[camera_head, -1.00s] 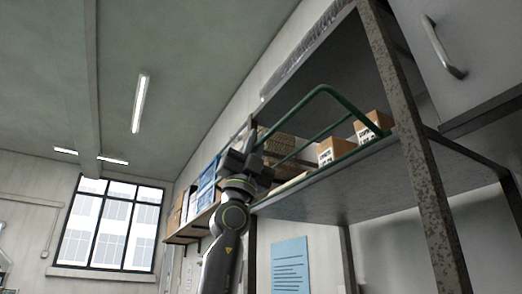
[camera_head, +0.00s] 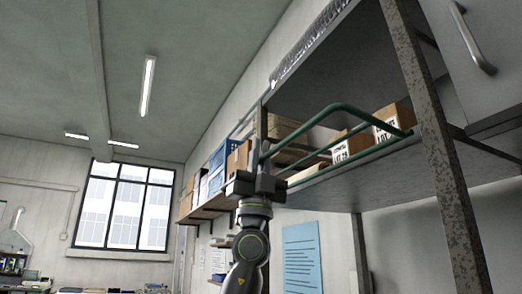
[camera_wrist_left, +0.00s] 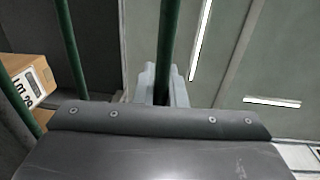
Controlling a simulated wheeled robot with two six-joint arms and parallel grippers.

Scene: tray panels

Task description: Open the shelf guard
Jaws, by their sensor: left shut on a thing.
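The shelf guard (camera_head: 340,107) is a green tubular frame along the front of a grey metal shelf (camera_head: 375,165). It leans outward from the shelf front, its right end bending back near the shelf edge. My left gripper (camera_head: 260,165) is at the guard's left end, shut on the green bar. In the left wrist view the bar (camera_wrist_left: 170,35) runs down between the fingers of the left gripper (camera_wrist_left: 163,85). The gripper's body hides the bar's lower part there. My right gripper is not in view.
Cardboard boxes (camera_head: 393,122) stand on the shelf behind the guard; one also shows in the left wrist view (camera_wrist_left: 28,80). A speckled metal post (camera_head: 435,130) rises at the right. A grey cabinet door with a handle (camera_head: 472,38) is at upper right. Left of the arm is open room.

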